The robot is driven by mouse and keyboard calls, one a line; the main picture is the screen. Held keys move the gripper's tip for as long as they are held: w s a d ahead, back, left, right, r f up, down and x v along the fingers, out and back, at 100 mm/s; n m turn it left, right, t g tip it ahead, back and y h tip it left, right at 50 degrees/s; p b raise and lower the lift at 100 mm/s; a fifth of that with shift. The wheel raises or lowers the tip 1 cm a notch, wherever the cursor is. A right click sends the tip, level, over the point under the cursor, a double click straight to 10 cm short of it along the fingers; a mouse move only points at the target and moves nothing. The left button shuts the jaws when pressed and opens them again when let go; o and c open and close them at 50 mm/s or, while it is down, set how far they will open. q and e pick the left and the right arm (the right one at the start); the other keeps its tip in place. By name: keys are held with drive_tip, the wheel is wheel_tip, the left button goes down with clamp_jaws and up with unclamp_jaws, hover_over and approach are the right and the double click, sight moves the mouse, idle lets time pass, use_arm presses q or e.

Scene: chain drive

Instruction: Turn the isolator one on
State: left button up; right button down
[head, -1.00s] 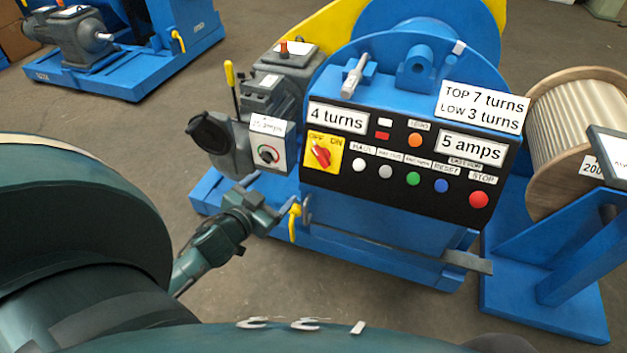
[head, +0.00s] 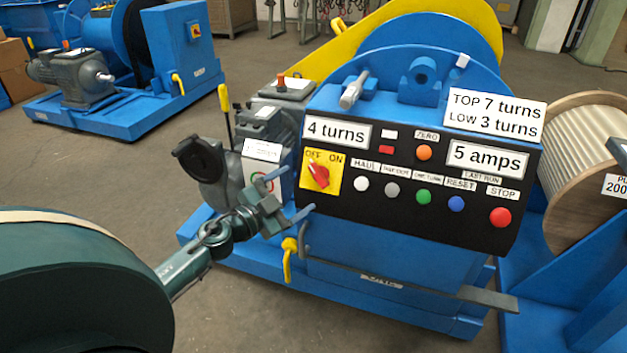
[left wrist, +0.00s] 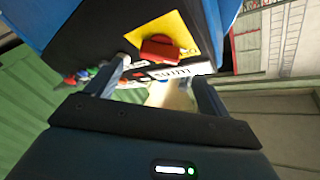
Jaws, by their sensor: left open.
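The isolator is a red rotary knob (head: 319,176) on a yellow plate (head: 333,162) marked OFF and ON, at the left end of the black control panel. The knob appears to point up-left, toward OFF. In the left wrist view the red knob (left wrist: 160,48) shows ahead of the fingers, slightly above the gap between them. My left gripper (head: 298,192) is open and empty, just left of and slightly below the knob, apart from it. Its fingers (left wrist: 160,76) also show in the left wrist view. My right gripper is not in view.
A row of push buttons (head: 423,196) runs right of the isolator. A grey box with a dial (head: 262,183), a black handwheel (head: 203,160) and a yellow lever (head: 289,258) are close around my left gripper. A wooden cable drum (head: 590,150) stands right.

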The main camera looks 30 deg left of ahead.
sight(313, 179)
use_arm(q)
drive_tip(key=w, duration=0.3)
drive_tip(key=w+d, duration=0.1)
drive_tip(key=w, duration=0.2)
drive_tip(key=shift+w+d, duration=0.15)
drive_tip(key=shift+w, duration=0.25)
drive_tip(key=c, duration=1)
